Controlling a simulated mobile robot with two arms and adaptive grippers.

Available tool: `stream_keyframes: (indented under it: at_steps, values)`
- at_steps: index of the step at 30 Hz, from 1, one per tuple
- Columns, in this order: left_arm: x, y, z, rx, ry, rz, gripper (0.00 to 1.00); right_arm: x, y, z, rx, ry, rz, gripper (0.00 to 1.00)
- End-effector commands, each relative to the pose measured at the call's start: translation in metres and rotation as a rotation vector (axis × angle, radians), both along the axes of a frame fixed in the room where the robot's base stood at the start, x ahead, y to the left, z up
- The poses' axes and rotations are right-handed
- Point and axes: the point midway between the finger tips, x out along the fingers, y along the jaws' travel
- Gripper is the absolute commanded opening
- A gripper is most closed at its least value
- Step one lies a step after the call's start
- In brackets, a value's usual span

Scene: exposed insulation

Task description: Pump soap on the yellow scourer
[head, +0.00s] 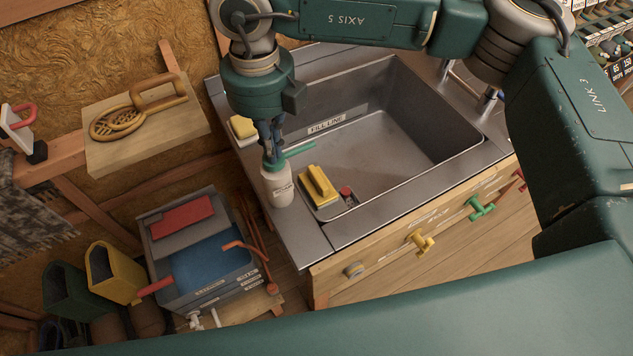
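A white soap bottle (278,187) with a green pump top stands upright on the metal counter at the sink's left edge. Its green nozzle (299,150) points right, over the sink. My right gripper (270,148) points down directly over the pump head, its fingers close together; they look shut, and their tips are at the pump top. A yellow scourer (318,186) with a raised grip and a paler base lies in the near left corner of the sink, right of the bottle. My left gripper is out of view.
A second yellow block (243,129) lies on the counter behind the bottle. A small red-topped item (347,194) is beside the scourer. The metal sink (400,145) is otherwise mostly clear. Left are a wooden shelf (150,142) and a bin unit (205,280).

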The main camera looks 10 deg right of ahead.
Motion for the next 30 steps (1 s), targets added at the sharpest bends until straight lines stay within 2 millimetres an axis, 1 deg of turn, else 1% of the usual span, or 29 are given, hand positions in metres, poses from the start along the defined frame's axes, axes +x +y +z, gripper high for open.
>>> stream_keyframes:
  at_steps: [5, 21, 24, 30]
  values:
    - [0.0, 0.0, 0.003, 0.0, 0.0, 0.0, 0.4, 0.0, 0.0, 0.008, -0.001, 0.001, 0.0, 0.0]
    - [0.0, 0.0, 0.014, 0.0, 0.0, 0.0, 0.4, 0.0, 0.0, 0.041, 0.0, 0.0, 0.0, 0.0]
    - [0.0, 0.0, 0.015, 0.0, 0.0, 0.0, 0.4, 0.0, 0.0, 0.043, 0.0, 0.0, 0.0, 0.0]
    - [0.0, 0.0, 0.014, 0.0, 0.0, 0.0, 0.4, 0.0, 0.0, 0.043, 0.0, 0.0, 0.0, 0.0]
